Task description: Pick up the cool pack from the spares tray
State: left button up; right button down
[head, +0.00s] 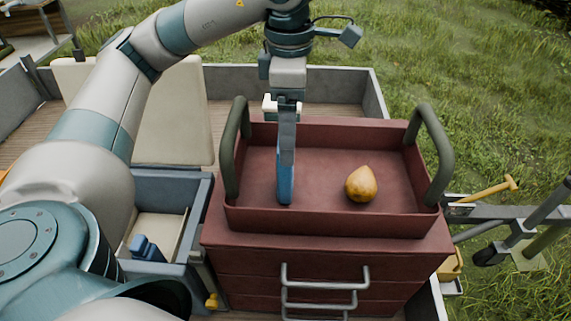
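My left arm reaches in from the left, and my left gripper (284,104) points down over the red tray (330,219). A slim blue slab, which looks like the cool pack (285,180), hangs upright below the gripper, seen nearly edge-on. Its top runs up between the fingers, which look shut on it. Its lower end is inside the red tray, towards the left. I cannot tell whether it touches the tray floor. My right gripper is not in view.
Dark green handles (430,150) rise at both tray ends. The tray sits on a red drawer chest (325,262). At left, a blue-grey box (172,180) holds a dark blue object (146,248).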

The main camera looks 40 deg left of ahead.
aim_at(285, 169)
pick_arm(q)
notch_tip(285, 169, down, 6)
jog(key=shift+r+p, duration=0.15)
jog(key=shift+p, duration=0.8)
jog(key=f+p, duration=0.2)
jog(key=f, duration=0.1)
jog(key=f+p, duration=0.1)
jog(key=shift+s+a+f+p, duration=0.15)
jog(key=shift+a+p, duration=0.15)
jog(key=shift+f, duration=0.4)
